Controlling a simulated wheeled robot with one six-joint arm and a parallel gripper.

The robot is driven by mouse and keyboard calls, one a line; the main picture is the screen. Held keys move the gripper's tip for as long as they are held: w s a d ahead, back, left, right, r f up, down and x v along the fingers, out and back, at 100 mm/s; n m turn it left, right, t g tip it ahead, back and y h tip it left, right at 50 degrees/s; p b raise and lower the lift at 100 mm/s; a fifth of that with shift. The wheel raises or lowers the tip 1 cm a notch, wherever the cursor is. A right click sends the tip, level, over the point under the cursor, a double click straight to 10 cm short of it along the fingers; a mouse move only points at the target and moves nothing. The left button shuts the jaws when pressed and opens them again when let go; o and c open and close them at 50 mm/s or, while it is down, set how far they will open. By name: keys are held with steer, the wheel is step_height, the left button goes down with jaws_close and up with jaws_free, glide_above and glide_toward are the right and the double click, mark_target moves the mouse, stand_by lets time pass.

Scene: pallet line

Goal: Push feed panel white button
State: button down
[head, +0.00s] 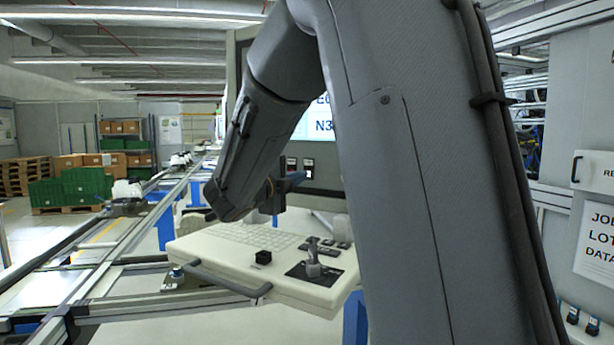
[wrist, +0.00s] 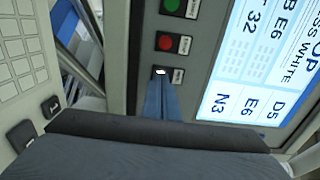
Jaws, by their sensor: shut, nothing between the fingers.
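The feed panel is a grey upright face with a column of buttons beside a screen (wrist: 255,60). The white button (wrist: 161,71) sits on a dark plate at the near end of that column in the wrist view. The red button (wrist: 165,43) and green button (wrist: 172,6) lie beyond it. My gripper (wrist: 160,82) is shut and empty, its blue fingers pointing at the panel. The tips overlap the lower edge of the white button's plate; I cannot tell whether they touch. In the head view my gripper (head: 298,178) is just before the panel's dark button plates (head: 308,163).
A pale console with a keyboard (head: 245,235), a joystick (head: 313,262) and a black knob (head: 263,257) stands below my gripper. Conveyor rails (head: 130,240) run along the left. A grey cabinet (head: 585,160) stands at the right. My arm hides much of the panel.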

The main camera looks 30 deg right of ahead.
steer(key=shift+x, duration=0.75)
stand_by(0.3)
steer(key=shift+a, duration=0.1)
steer(key=shift+p+v, duration=1.3)
steer(key=shift+v, duration=1.15)
